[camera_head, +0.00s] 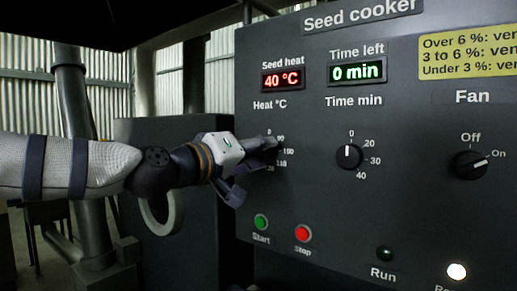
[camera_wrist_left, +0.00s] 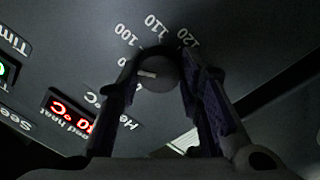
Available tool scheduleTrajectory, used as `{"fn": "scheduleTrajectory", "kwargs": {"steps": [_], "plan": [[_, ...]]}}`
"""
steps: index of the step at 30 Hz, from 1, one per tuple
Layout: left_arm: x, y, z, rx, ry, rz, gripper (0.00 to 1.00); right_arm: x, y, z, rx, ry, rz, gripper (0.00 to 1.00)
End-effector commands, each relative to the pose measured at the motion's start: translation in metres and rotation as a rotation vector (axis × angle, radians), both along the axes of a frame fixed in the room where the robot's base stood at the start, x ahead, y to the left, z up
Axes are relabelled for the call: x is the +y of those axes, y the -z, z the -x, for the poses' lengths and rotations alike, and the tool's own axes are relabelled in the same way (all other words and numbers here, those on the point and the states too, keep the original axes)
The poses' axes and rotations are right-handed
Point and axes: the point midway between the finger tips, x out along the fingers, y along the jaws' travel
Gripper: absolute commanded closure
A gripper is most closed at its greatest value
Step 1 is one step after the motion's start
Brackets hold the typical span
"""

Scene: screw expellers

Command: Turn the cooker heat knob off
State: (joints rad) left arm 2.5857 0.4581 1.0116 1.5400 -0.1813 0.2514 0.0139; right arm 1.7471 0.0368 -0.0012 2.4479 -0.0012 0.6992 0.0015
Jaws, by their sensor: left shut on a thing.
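The seed cooker panel (camera_head: 300,207) is dark grey. Its Heat °C knob (camera_wrist_left: 157,72) is round and dark with a short white pointer line, seen in the left wrist view. The pointer aims left in that picture, towards a label partly hidden by a finger. My left gripper (camera_head: 266,145) is at the heat dial in the head view and hides the knob there. In the left wrist view its two dark fingers (camera_wrist_left: 160,80) are on either side of the knob, shut on it. My right gripper is not in view.
A red display (camera_head: 283,79) reads 40 °C and a green one (camera_head: 357,72) reads 0 min. The time knob (camera_head: 349,157) points to 0. Green start (camera_head: 261,222) and red stop (camera_head: 302,233) buttons lie below the gripper.

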Motion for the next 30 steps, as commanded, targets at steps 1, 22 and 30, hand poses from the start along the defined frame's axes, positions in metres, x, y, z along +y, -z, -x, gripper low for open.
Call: {"fn": "scheduleTrajectory", "kwargs": {"steps": [1,22,30], "plan": [[-0.0004,-0.0007,0.0007,0.025,0.001,0.033,0.94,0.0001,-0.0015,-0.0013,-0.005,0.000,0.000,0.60],[-0.0011,0.0019,0.0008,0.409,0.001,0.560,0.94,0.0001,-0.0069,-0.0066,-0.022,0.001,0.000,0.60],[-0.0013,0.0019,0.0009,0.517,0.001,0.710,0.94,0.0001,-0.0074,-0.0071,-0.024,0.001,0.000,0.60]]}}
